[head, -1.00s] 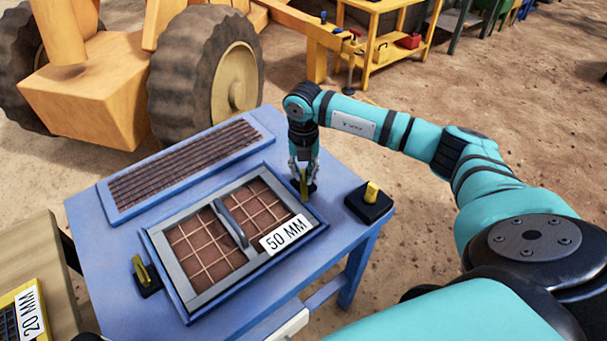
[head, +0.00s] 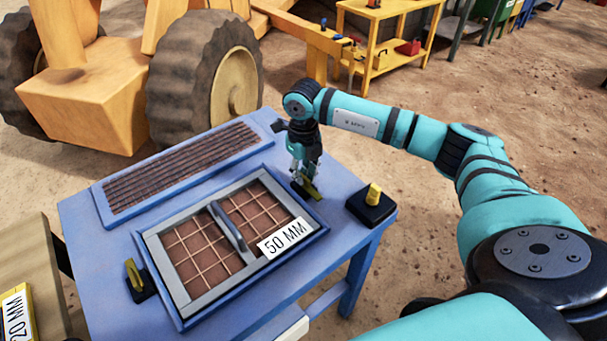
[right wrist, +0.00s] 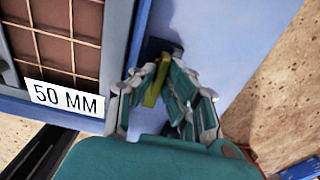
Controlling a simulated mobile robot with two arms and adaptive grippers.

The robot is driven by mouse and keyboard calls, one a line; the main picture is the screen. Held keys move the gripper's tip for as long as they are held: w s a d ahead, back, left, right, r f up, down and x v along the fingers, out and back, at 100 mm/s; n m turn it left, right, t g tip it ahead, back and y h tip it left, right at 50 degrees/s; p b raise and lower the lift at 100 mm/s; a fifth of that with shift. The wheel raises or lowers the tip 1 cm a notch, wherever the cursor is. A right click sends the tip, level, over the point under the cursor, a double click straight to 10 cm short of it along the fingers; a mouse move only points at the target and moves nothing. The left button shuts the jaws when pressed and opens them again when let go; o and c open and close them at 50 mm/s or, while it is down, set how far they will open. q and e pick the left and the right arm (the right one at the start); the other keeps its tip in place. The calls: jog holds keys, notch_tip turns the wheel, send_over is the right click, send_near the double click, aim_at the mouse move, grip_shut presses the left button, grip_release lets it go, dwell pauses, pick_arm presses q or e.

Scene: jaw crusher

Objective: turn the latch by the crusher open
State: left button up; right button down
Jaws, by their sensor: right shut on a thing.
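The blue crusher table carries a framed screen (head: 187,293) with a grey handle and a "50 MM" label (head: 285,238). A yellow latch (head: 309,191) on a dark base sits at the screen's right edge. My right gripper (head: 303,180) points down from above and is shut on this latch. In the right wrist view, the latch (right wrist: 153,92) stands between the fingers (right wrist: 158,80), its base partly hidden. A second yellow latch (head: 133,274) on a black base sits at the screen's left edge. My left gripper is not in view.
A black block with a yellow knob (head: 373,196) stands on the table's right corner, close to my right gripper. A long slatted panel (head: 185,168) lies behind the screen. A wheeled yellow machine (head: 205,70) stands beyond the table. A "20 MM" item (head: 15,316) lies at lower left.

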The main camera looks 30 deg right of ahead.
jog(key=shift+r, duration=0.1)
dwell(0.3)
jog(key=c, duration=1.4)
grip_release()
notch_tip(320, 180, up, 12)
